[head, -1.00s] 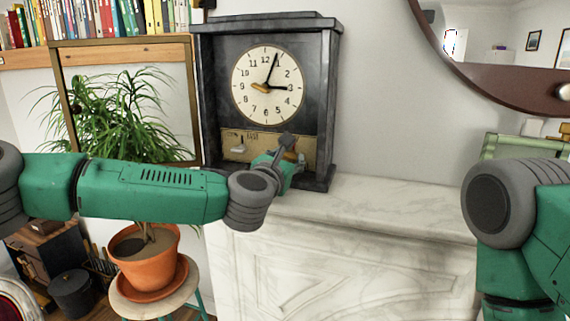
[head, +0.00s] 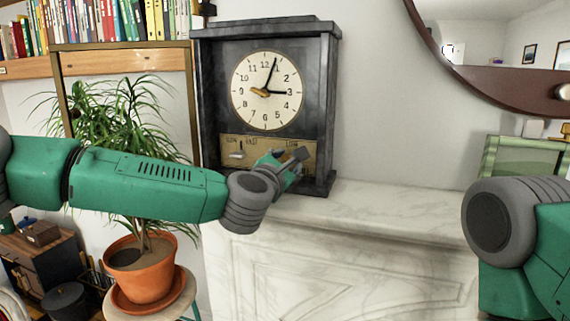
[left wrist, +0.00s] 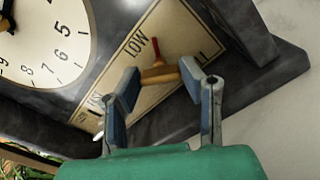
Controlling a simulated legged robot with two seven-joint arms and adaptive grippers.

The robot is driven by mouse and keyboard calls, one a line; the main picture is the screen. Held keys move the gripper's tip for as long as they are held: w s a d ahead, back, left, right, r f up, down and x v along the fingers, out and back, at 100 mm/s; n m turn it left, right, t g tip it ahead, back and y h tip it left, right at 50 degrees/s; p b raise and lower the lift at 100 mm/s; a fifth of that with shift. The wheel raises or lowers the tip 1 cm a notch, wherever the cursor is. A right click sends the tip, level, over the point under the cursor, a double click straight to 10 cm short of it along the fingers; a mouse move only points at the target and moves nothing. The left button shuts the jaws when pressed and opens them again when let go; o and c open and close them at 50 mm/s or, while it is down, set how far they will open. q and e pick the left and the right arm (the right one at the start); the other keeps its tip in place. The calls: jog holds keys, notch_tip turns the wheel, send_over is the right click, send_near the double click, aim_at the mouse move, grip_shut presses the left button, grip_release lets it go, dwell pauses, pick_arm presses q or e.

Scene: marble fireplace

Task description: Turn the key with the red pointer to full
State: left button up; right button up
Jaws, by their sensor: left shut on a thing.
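A small brass key (left wrist: 160,74) with a red pointer (left wrist: 156,46) sits on the tan panel (left wrist: 128,62) of the dark clock. In the left wrist view the pointer points up, by the word LOW; a label ending in LL is to its right, partly covered by a finger. My left gripper (left wrist: 160,77) has one finger on each side of the key and is shut on it. In the head view the left gripper (head: 292,162) is at the panel's lower right and hides the key. My right gripper is out of view.
The black clock (head: 324,100) stands on a white marble mantel (head: 370,210). A small lever (head: 237,154) is on the panel's left, under SLOW and FAST. A potted plant (head: 142,265) stands left. The mantel between is clear.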

pick_arm(q)
jog(key=shift+a, duration=0.1)
jog(key=o, duration=1.1)
jog(key=shift+o, duration=0.2)
jog(key=v, duration=1.2)
jog(key=shift+s+a, duration=0.1)
